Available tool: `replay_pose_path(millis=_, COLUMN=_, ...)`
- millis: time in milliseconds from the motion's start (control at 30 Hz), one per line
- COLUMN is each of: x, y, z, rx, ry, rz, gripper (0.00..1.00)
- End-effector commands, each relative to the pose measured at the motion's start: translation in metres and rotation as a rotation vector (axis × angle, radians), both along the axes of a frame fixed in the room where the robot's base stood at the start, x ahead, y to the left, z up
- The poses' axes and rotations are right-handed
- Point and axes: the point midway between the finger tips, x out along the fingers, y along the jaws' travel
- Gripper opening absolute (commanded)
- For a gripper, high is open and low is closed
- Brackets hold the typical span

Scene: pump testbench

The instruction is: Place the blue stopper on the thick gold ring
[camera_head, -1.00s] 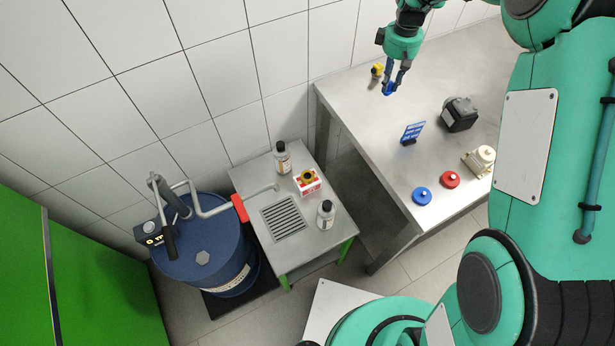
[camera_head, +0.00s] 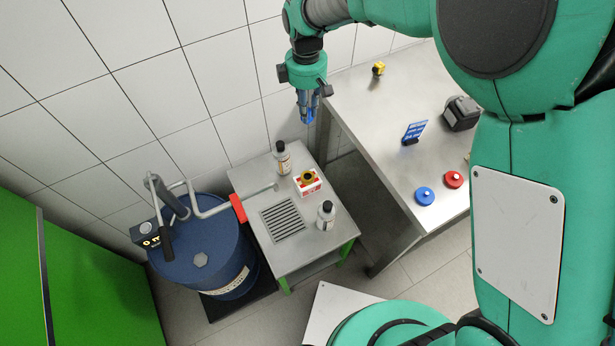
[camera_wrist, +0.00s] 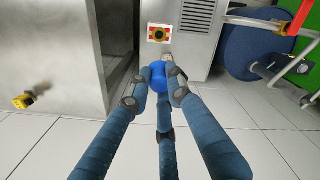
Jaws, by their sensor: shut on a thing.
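My gripper (camera_head: 308,115) is shut on the blue stopper and holds it in the air, near the wall and over the back of the small table. In the wrist view the blue stopper (camera_wrist: 158,75) sits between the fingertips, partly hidden by them. A gold ring-like piece with a dark centre (camera_head: 308,177) rests on a red-and-white box on the small table. It also shows in the wrist view (camera_wrist: 158,34), beyond the stopper. The stopper is apart from it.
The small steel table (camera_head: 325,245) also bears two bottles (camera_head: 282,157) (camera_head: 326,214) and a grille. A blue drum (camera_head: 205,255) stands left. The large steel table (camera_head: 365,110) holds a yellow piece (camera_head: 378,68), a blue stand (camera_head: 414,132), and blue and red discs (camera_head: 425,196) (camera_head: 453,180).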

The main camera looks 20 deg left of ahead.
Motion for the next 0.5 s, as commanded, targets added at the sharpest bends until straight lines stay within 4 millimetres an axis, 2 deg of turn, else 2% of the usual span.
replay_pose_path(millis=33, x=-0.001, y=-0.001, z=-0.014, rx=-0.003, ry=0.005, rz=-0.001, gripper=0.01)
replay_pose_path(millis=267, x=0.001, y=-0.002, z=-0.068, rx=-0.002, ry=0.003, rz=-0.004, gripper=0.01)
replay_pose_path(millis=367, x=0.0, y=-0.002, z=-0.099, rx=-0.003, ry=0.005, rz=-0.004, gripper=0.01)
replay_pose_path(millis=500, x=0.0, y=-0.002, z=-0.15, rx=-0.003, ry=0.005, rz=-0.005, gripper=0.01)
